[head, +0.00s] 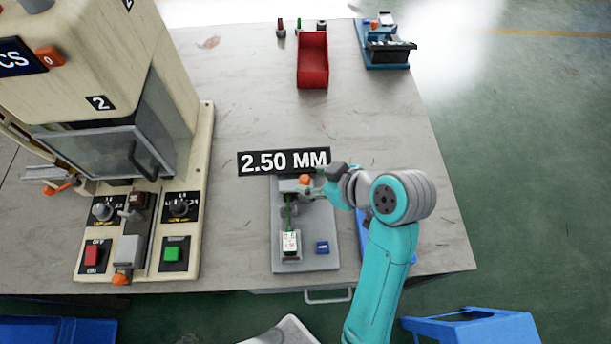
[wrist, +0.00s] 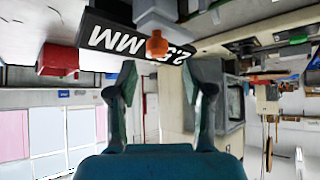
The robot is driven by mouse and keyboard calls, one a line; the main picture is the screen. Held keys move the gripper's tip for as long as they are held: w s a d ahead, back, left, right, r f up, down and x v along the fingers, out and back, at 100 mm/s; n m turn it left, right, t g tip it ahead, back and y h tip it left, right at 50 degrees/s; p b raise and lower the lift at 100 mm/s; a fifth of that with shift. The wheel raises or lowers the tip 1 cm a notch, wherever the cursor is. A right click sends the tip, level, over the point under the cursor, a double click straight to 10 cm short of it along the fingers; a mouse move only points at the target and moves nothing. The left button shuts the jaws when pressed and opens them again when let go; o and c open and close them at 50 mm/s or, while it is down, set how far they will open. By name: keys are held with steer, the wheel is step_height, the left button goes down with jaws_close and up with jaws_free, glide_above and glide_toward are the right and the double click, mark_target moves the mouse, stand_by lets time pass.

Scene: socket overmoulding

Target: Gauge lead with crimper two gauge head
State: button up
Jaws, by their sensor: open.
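The gauge stands on the table as a grey base plate (head: 318,215) with a black "2.50 MM" display (head: 284,162) at its back. Its grey head (head: 288,187) carries an orange knob (head: 304,180). A green lead (head: 289,212) runs from the head to a white labelled block (head: 290,242). My gripper (head: 326,179) is just right of the knob, empty. In the wrist view its two fingers (wrist: 166,85) stand open, with the orange knob (wrist: 156,44) beyond and between the tips. The display (wrist: 128,41) also shows there, upside down. Contact with the knob cannot be told.
A cream machine (head: 110,110) marked "2" with a clear guard stands at the left. A red bin (head: 313,60) and a blue fixture (head: 385,45) are at the back. A small blue button (head: 322,247) is on the plate.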

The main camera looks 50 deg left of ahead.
steer(key=v, duration=0.6)
steer(key=shift+d+r, duration=0.25)
steer(key=shift+r, duration=0.05)
steer(key=shift+d, duration=0.1)
